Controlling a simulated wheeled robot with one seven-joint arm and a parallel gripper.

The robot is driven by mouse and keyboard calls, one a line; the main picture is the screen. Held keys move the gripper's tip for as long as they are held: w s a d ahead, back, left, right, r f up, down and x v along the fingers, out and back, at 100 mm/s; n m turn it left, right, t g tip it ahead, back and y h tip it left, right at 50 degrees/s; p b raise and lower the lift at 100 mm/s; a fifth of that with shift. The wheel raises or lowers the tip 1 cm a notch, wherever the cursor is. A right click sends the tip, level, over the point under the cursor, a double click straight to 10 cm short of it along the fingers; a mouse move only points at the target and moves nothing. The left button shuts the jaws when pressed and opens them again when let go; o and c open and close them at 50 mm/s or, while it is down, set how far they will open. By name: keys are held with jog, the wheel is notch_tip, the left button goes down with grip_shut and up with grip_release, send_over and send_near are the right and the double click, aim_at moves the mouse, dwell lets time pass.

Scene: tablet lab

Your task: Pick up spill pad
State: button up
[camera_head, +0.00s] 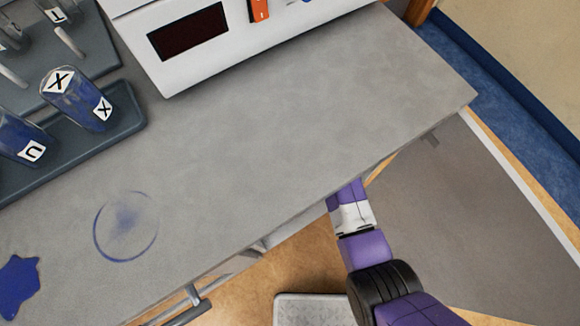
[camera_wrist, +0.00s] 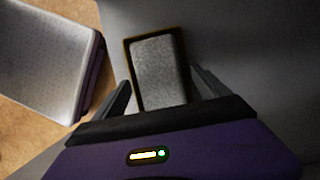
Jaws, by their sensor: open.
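A grey, rough-faced rectangular pad (camera_wrist: 160,72), which looks like the spill pad, shows in the wrist view. It sits in or on a dark piece with a tan rim. My gripper (camera_wrist: 163,90) is open, with one finger on each side of the pad's near part. I cannot tell whether the fingers touch it. In the head view my arm reaches to the counter's front edge, and the counter hides my fingers and the pad.
The grey counter (camera_head: 270,130) holds a blue puddle (camera_head: 18,284), a blue ring smear (camera_head: 125,226), a white device (camera_head: 205,50) and a dark rack (camera_head: 95,130) with blue-filled vials (camera_head: 85,102). The counter's right part is bare. Its front edge overhangs my arm.

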jog(key=c, duration=1.4)
jog(key=shift+r, duration=0.5)
notch_tip(320, 180, up, 2)
jog(key=shift+w+r+p, duration=0.1)
jog(key=shift+r+p, duration=0.15)
jog(key=shift+p, duration=0.4)
jog(key=s+d+p, duration=0.1)
jog(key=s+d, duration=0.1)
jog(key=s, duration=0.3)
jog(key=s+d, duration=0.2)
jog(key=s, duration=0.4)
jog(key=s+d+p, duration=0.1)
jog(key=s+d, duration=0.2)
jog(key=s, duration=0.2)
jog(key=shift+s+p, duration=0.35)
